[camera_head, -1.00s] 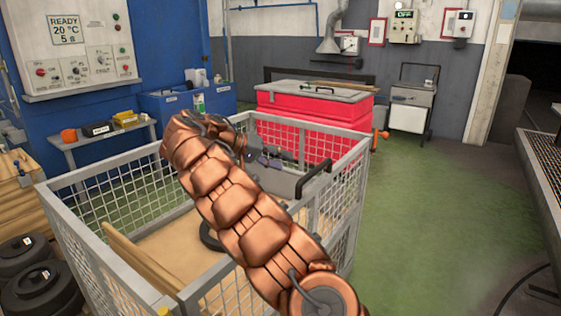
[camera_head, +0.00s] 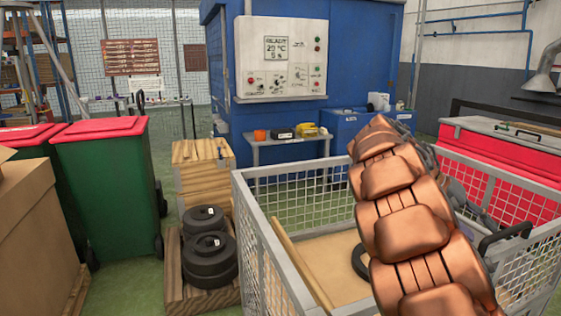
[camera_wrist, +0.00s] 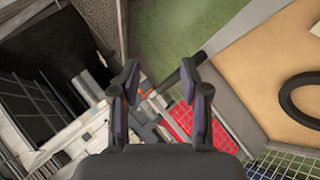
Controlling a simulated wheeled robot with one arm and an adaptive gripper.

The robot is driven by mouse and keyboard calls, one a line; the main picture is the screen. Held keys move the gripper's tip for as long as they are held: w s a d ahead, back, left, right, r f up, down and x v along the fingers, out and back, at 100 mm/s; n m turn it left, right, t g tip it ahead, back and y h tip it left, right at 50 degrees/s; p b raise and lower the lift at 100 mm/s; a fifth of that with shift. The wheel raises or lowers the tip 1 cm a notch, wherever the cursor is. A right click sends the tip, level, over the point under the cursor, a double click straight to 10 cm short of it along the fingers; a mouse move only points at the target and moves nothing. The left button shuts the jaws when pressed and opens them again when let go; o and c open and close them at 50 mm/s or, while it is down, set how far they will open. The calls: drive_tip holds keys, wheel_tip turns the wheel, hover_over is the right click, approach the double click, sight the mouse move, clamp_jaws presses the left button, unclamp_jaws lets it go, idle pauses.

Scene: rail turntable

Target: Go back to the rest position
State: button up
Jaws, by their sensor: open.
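My gripper (camera_wrist: 160,92) shows in the wrist view with its two dark fingers apart and nothing between them. In the head view my copper-coloured arm rises from the lower right over the wire-mesh crate (camera_head: 268,262) and hides the gripper. The crate holds a wooden board (camera_head: 302,266) leaning along its left side and a black ring (camera_head: 359,262), partly behind my arm. The ring also shows at the right of the wrist view (camera_wrist: 302,98), on the tan crate floor.
A pallet with black weights (camera_head: 209,262), a wooden box (camera_head: 202,170) and green bins with red lids (camera_head: 108,190) stand to the left. A small table (camera_head: 290,142) and a blue cabinet with a control panel (camera_head: 281,58) are behind.

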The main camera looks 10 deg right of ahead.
drive_tip(key=s+a+f+n+t+y, duration=0.1)
drive_tip(key=s+a+f+n+y, duration=0.2)
drive_tip(key=s+a+f, duration=0.5)
drive_tip(key=s+a+f+n+y, duration=0.35)
drive_tip(key=s+a, duration=0.55)
drive_tip(key=a, duration=0.4)
drive_tip(key=s+a+f+n+t+y, duration=0.1)
drive_tip(key=s+a+f+n+y, duration=0.2)
drive_tip(key=s+a+f, duration=0.55)
wheel_tip(320, 180, up, 22)
drive_tip(key=a+t+p, duration=0.1)
drive_tip(key=p, duration=1.7)
drive_tip(key=shift+s+a+p, duration=0.25)
drive_tip(key=shift+s+p, duration=0.1)
drive_tip(key=shift+s, duration=0.05)
